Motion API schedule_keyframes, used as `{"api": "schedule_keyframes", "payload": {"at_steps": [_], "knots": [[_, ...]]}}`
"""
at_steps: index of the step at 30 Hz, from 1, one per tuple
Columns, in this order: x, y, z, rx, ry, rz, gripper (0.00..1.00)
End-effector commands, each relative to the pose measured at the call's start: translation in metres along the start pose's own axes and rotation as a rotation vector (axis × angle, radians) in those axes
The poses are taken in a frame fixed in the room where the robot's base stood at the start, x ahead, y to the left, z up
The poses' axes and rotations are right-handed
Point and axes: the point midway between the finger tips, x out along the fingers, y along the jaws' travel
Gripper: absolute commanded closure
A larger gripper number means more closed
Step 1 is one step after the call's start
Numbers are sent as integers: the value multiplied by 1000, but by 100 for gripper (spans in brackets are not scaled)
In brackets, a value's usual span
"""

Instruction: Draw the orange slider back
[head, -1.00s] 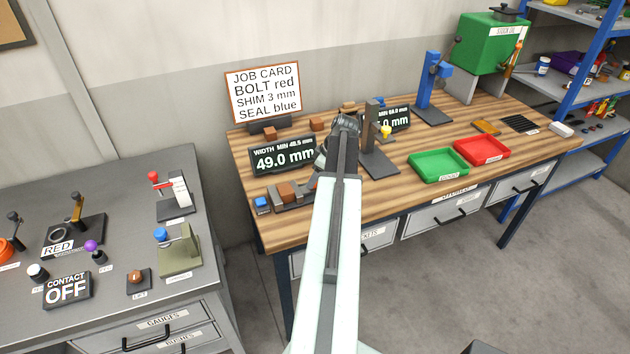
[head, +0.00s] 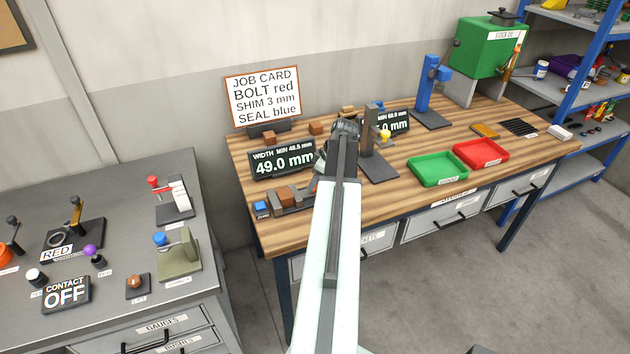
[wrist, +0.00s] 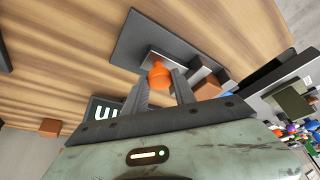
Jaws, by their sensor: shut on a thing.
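The orange slider (wrist: 158,75) shows in the wrist view as a round orange knob on a grey block over a dark base plate. My gripper (wrist: 162,82) has one finger on each side of the knob and is shut on it. In the head view my arm covers most of the gripper, and the slider is largely hidden behind it. The width display (head: 282,159) reads 49.0 mm. In front of it is a grey measuring fixture (head: 291,200) with a brown block (head: 285,193) in it and a blue end piece (head: 261,209).
A dark upright stand (head: 378,165) is just right of my arm. A green tray (head: 437,168) and a red tray (head: 481,154) lie farther right. The job card (head: 262,96) stands behind the display. A grey cabinet (head: 100,315) with levers is at left.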

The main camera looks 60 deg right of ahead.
Motion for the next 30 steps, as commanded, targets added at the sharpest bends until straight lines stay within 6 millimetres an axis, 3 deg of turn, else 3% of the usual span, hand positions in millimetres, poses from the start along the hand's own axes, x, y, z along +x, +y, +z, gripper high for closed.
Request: {"api": "schedule_keyframes", "payload": {"at_steps": [21, 30], "knots": [[0, -1, 0, -1, -2, -2, 100], [-5, 14, 14, -1, -3, -1, 100]]}}
